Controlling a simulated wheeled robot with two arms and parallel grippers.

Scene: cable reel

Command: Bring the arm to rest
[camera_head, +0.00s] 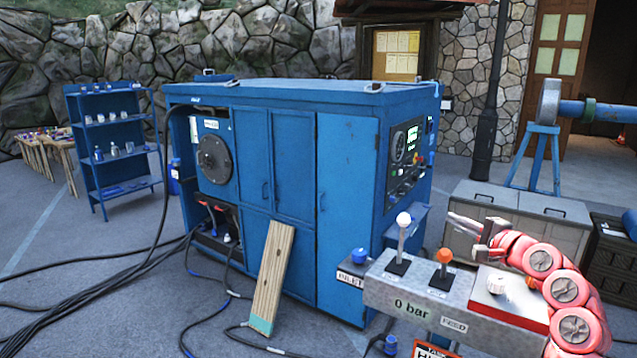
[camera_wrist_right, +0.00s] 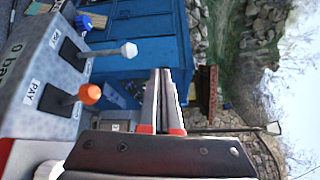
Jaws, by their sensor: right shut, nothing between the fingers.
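My right arm (camera_head: 567,290), red and segmented, comes in from the right edge in the head view. It is bent above the right end of the grey control box. My right gripper (camera_head: 467,234) points left, shut and empty, near the orange-knobbed lever. In the right wrist view the gripper's fingers (camera_wrist_right: 164,100) lie together with nothing between them. The grey control box (camera_head: 375,289) carries a white-knobbed lever (camera_head: 403,222) and an orange-knobbed lever (camera_head: 444,257). Both levers also show at the left in the wrist view. My left gripper is not in view.
A large blue machine cabinet (camera_head: 345,200) stands behind the control box. A wooden plank (camera_head: 270,275) leans on it. Grey crates (camera_head: 515,214) stand behind my right arm. Black cables (camera_head: 90,280) lie on the floor at left. A blue shelf (camera_head: 115,150) stands further back.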

